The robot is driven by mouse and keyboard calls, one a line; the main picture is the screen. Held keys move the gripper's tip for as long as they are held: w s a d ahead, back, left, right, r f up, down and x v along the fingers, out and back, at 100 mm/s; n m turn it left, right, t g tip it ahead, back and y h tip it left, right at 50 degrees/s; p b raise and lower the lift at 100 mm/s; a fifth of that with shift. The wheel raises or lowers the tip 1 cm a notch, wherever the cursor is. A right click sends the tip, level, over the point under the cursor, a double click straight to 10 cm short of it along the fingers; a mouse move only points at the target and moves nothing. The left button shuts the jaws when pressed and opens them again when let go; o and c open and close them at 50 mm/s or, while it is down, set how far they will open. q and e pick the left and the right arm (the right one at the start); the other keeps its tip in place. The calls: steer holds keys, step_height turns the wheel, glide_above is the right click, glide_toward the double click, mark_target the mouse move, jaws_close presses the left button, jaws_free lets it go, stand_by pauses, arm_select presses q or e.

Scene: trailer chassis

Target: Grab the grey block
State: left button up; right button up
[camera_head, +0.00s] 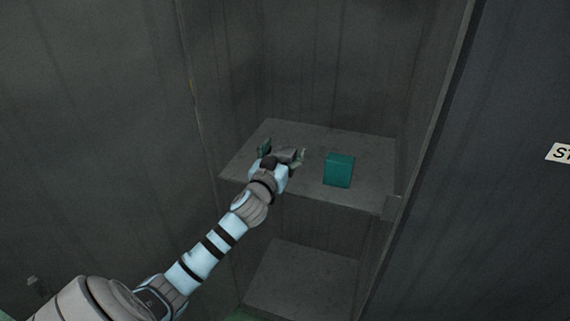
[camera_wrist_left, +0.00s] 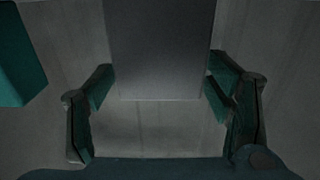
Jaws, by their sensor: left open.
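The grey block (camera_head: 287,155) is on the upper shelf and is mostly hidden behind my left gripper in the head view. In the left wrist view the grey block (camera_wrist_left: 162,50) fills the top middle, with its near edge between the open fingers. My left gripper (camera_head: 282,152) is open at the block, with one finger on each side of it. In the wrist view its fingers (camera_wrist_left: 160,92) look close to the block's sides; I cannot tell whether they touch. My right gripper is not in view.
A teal block (camera_head: 339,170) stands on the same shelf (camera_head: 355,201), right of the gripper; it also shows in the left wrist view (camera_wrist_left: 18,60). Dark walls enclose the shelf at the back and sides. A lower shelf (camera_head: 300,280) is bare where visible.

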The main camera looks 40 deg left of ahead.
arm_select(q)
steer(key=shift+w, duration=0.2)
steer(key=shift+s+r, duration=0.1)
steer(key=shift+s, duration=0.05)
steer(key=c, duration=1.4)
